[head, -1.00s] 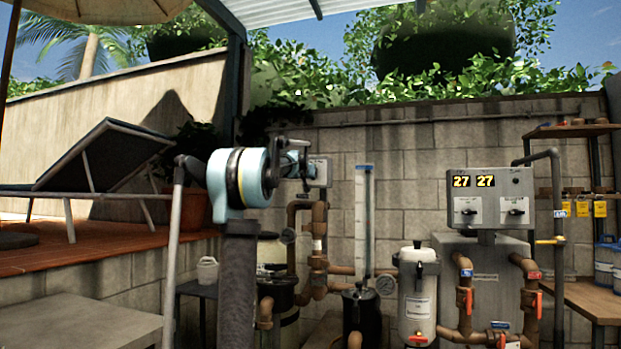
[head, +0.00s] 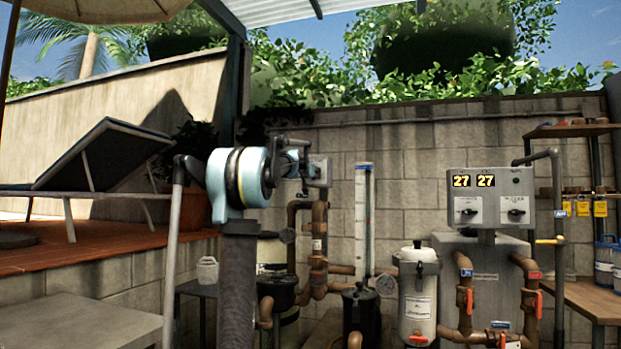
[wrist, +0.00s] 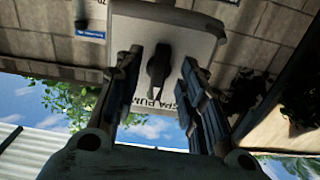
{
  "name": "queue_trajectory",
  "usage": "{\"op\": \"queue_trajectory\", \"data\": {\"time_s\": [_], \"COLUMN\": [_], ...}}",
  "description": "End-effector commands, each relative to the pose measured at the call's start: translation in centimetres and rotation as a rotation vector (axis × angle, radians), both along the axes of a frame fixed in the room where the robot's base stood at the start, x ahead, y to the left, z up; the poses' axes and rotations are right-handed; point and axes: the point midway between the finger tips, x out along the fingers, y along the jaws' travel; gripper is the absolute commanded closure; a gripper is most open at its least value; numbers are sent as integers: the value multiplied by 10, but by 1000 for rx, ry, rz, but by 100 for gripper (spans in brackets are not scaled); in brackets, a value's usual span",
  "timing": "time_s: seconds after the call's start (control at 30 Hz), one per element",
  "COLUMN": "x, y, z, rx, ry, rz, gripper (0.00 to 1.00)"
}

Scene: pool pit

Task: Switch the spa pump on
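The spa pump switch is a pale grey box (wrist: 200,38) on the block wall, seen upside down in the wrist view. Its lettering is partly hidden but reads like "SPA PUMP". A black rotary knob (wrist: 157,85) stands out from its front. My gripper (wrist: 160,58) is open, with one dark finger on each side of the knob and visible gaps between. I cannot tell how deep the fingertips reach along the knob. In the head view, my gripper (head: 302,163) is in front of the box (head: 322,172) and hides part of it; the knob does not show there.
A larger grey control panel (head: 490,190) with two dials and "27 27" displays is farther right. A lounger (head: 100,160) is left on the deck.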

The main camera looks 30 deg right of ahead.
Motion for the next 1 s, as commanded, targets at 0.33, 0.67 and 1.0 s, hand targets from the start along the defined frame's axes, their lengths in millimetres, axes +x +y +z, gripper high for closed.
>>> {"op": "queue_trajectory", "data": {"time_s": [0.33,0.67,1.0], "x": [-25,-43,-44], "y": [29,51,51], "z": [0,0,0], "rx": [0,-1,0], "ry": [0,1,0], "rz": [0,0,0], "gripper": [63,63,63]}}
